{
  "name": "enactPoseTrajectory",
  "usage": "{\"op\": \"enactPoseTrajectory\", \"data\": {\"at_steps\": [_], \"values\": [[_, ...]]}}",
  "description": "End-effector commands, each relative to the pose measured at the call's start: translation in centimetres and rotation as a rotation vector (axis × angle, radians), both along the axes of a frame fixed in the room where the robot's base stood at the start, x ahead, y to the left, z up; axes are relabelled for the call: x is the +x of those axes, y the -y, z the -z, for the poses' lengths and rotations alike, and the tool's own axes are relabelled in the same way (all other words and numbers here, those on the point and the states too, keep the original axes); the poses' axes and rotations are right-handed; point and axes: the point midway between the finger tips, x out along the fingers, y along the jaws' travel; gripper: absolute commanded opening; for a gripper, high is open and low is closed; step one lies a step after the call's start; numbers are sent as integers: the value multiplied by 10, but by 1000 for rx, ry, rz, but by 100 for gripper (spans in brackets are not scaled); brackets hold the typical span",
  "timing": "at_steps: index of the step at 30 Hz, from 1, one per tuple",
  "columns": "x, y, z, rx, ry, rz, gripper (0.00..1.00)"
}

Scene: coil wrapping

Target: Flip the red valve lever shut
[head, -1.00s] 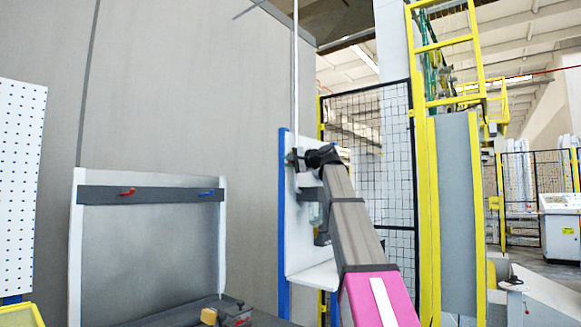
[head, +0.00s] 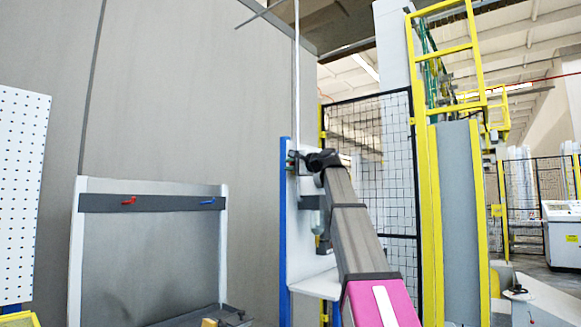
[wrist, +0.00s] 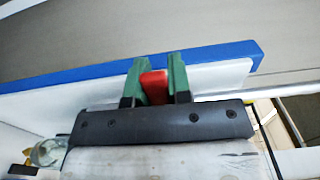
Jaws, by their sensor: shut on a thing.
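The red lever (wrist: 154,87) shows in the wrist view as a short red piece between the two green fingers of my gripper (wrist: 155,72). My gripper is shut on it, with one finger on each side. Behind it is a white panel (wrist: 215,78) with a blue edge. In the head view this white panel (head: 302,240) with a blue post stands near the middle, and my arm reaches up to it. The gripper and lever are hidden or too small to make out there. The valve body cannot be made out clearly.
A grey rack (head: 150,250) at left carries a small red handle (head: 128,200) and a blue handle (head: 207,201). A white pegboard (head: 22,190) stands at far left. Black mesh fencing (head: 372,160) and a yellow frame (head: 432,200) stand right of my arm.

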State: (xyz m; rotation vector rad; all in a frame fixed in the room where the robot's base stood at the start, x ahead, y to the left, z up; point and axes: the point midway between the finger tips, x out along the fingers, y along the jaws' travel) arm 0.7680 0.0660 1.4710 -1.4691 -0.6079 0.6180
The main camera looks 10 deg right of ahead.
Motion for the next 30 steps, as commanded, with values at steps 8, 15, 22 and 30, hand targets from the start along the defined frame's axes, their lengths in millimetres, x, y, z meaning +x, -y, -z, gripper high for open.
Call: {"op": "enactPoseTrajectory", "data": {"at_steps": [8,15,22,30], "values": [[0,0,0,2,-1,0,45],[-6,6,0,1,0,1,45],[-34,33,1,1,0,2,45],[-65,65,1,3,0,2,45]]}}
